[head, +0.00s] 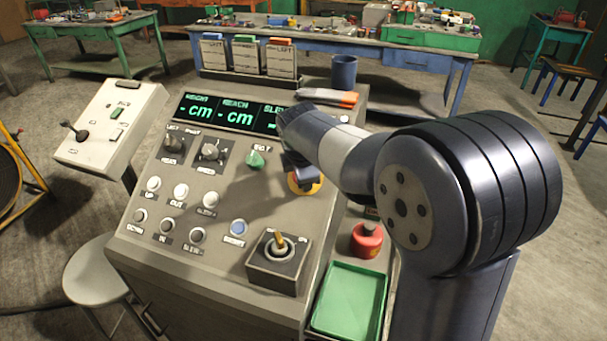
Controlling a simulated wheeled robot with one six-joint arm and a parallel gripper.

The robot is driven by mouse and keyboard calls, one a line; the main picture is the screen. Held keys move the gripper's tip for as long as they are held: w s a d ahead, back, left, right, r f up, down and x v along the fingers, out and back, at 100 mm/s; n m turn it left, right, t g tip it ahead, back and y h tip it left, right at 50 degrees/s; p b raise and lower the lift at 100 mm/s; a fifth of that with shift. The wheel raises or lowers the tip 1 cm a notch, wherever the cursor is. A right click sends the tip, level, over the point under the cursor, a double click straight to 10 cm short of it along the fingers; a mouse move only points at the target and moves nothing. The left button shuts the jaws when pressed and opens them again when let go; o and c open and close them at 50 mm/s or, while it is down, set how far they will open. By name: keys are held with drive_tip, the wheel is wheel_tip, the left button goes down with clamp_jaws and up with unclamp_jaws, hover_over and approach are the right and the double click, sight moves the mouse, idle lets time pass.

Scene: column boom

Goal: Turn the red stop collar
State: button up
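The control console (140,245) stands in the middle of the head view with its sloped panel facing me. My arm reaches in from the right, and my gripper (298,168) points down at the right part of the panel. Directly under it is a round control with a yellow-orange base (304,188). A little red shows there beside the dark fingers, and this looks like the red stop collar. Most of it is hidden by my gripper. I cannot tell whether the fingers touch it, or whether they are open or shut.
Left of my gripper is a green knob (255,158). A boxed joystick (278,262) is below, and displays (228,112) are above. A red container (367,240) and green tray (349,299) sit to the right. A blue cup (344,72) and card holders (247,57) stand behind.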

drive_tip(key=shift+f+m, duration=0.1)
drive_tip(key=shift+m, duration=0.2)
drive_tip(key=o, duration=1)
drive_tip(key=v, duration=1.1)
drive_tip(key=shift+w+f, duration=0.1)
drive_tip(key=shift+f, duration=0.05)
drive_tip(key=x, duration=1)
drive_tip(key=shift+d, duration=0.1)
drive_tip(key=shift+w+f, duration=0.2)
drive_tip(key=shift+f, duration=0.1)
